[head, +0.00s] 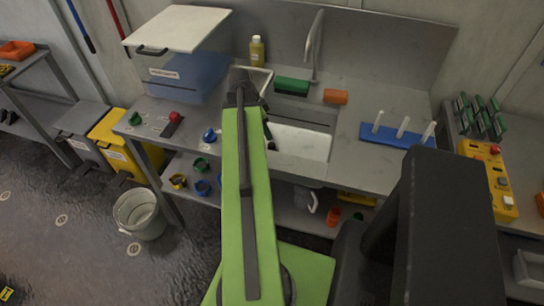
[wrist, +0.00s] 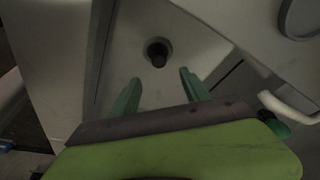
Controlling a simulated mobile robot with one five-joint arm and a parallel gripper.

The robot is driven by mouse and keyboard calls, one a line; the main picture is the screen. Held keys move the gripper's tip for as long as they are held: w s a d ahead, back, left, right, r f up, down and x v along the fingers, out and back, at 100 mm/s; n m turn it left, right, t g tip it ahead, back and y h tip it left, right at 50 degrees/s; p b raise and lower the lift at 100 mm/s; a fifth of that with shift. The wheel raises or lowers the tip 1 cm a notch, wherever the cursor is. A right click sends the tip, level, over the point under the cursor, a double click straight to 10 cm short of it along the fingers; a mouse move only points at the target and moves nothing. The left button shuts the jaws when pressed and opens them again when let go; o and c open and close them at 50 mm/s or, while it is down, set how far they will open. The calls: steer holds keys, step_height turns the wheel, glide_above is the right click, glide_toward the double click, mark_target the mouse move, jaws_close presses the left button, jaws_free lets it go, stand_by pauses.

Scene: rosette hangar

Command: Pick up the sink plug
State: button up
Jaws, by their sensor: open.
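In the wrist view a dark round thing (wrist: 157,52) stands out on the pale floor of the sink. It looks like a plug at the drain, but I cannot tell whether it sits in the hole or stands over it. My gripper (wrist: 158,90) is open and empty, with its two green fingers apart, one to each side of the line to the dark thing. The fingertips are apart from it in the picture.
A tap (head: 314,45) rises behind the sink. A green sponge-like block (head: 292,86) and an orange block (head: 335,96) lie at its back edge. A blue rack with white pegs (head: 385,136) stands to the right. A lidded tub (head: 185,75) stands to the left.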

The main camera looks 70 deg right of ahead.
mark_target(271, 145)
steer(key=b+x, duration=0.4)
steer(key=x, duration=0.2)
steer(key=shift+f+b, duration=0.25)
steer(key=shift+b, duration=0.05)
steer(key=shift+r, duration=0.1)
steer(key=b+x, duration=0.5)
steer(key=shift+a+f, duration=0.2)
steer(key=shift+f, duration=0.05)
steer(key=shift+r, duration=0.2)
jaws_close()
